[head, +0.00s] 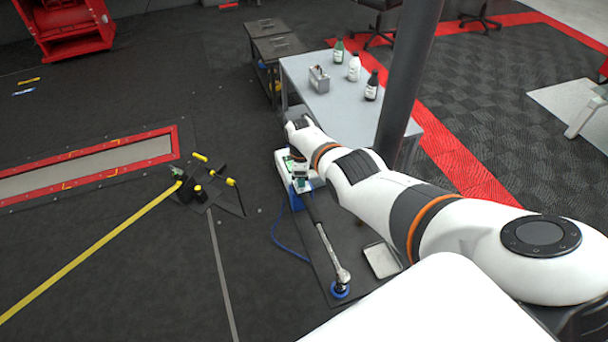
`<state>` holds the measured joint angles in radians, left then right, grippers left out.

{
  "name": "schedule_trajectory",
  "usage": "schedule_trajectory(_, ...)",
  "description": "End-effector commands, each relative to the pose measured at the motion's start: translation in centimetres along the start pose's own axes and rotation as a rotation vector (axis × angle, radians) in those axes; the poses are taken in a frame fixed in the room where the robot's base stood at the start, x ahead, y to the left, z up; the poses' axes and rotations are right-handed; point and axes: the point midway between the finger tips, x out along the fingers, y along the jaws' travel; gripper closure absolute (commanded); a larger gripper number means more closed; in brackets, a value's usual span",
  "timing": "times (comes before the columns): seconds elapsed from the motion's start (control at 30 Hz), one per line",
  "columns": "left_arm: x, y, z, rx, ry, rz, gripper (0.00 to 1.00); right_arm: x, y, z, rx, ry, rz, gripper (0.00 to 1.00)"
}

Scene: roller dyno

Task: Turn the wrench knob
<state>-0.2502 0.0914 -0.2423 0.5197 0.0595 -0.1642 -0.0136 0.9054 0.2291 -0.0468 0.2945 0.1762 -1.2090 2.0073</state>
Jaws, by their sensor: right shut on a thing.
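The torque wrench (325,240) lies along a dark narrow bench, with its silver ratchet head at the near end over a round blue fitting (340,290). Its dark handle runs away from me to the far end, where the knob is. My right arm reaches in from the right, and my right gripper (300,182) is at that handle end. It is shut on the wrench knob, which is mostly hidden by the gripper and wrist. My left gripper is out of view.
A white and green device (284,165) stands beside the gripper, with a blue cable below. A silver tray (381,260) lies right of the wrench. A grey table (325,104) with bottles stands behind, near a dark post (408,80). The floor at left is mostly open.

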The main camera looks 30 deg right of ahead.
Motion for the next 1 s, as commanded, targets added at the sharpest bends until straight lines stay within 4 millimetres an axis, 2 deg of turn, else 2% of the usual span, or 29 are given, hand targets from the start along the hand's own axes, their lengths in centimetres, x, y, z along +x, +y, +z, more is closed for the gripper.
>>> schedule_trajectory(0.4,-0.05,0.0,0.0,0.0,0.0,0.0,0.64,-0.08,0.06,-0.02,0.198,-0.001,0.0,1.0)
schedule_trajectory(0.97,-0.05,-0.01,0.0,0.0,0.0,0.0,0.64,-0.06,0.04,-0.04,0.229,0.0,-0.001,1.0)
schedule_trajectory(1.0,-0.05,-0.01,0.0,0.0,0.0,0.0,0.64,-0.06,0.04,-0.04,0.229,0.0,-0.001,0.8)
